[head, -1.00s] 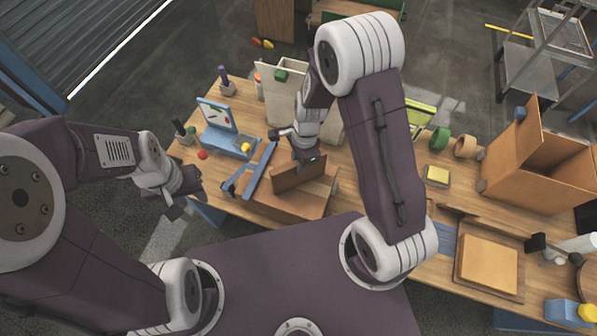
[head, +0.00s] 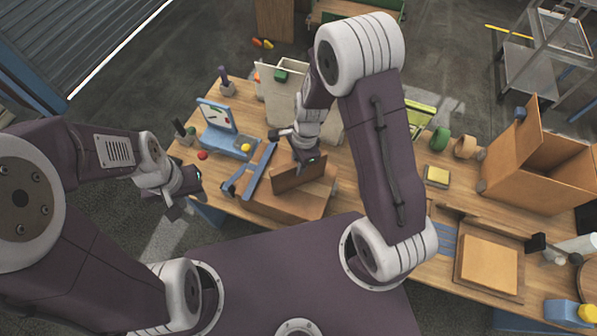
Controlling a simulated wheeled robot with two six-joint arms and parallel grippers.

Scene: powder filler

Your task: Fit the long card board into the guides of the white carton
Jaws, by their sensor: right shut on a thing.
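The white carton (head: 271,98) stands open at the back of the workbench, partly hidden behind my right arm. My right gripper (head: 305,161) points down in front of the carton, shut on a brown card board (head: 297,180). The board is on edge, just above or touching a flat brown stack (head: 285,207); I cannot tell which. The carton's guides cannot be made out. My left gripper (head: 184,206) hangs empty near the bench's left edge, away from the carton; its jaw opening is unclear.
A blue frame (head: 262,170) and a blue case with raised lid (head: 222,130) lie left of the stack. A large open brown box (head: 535,170) stands at the right. A tan block (head: 487,265) sits in a tray at the front right. A yellow-topped item (head: 437,176) lies mid-bench.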

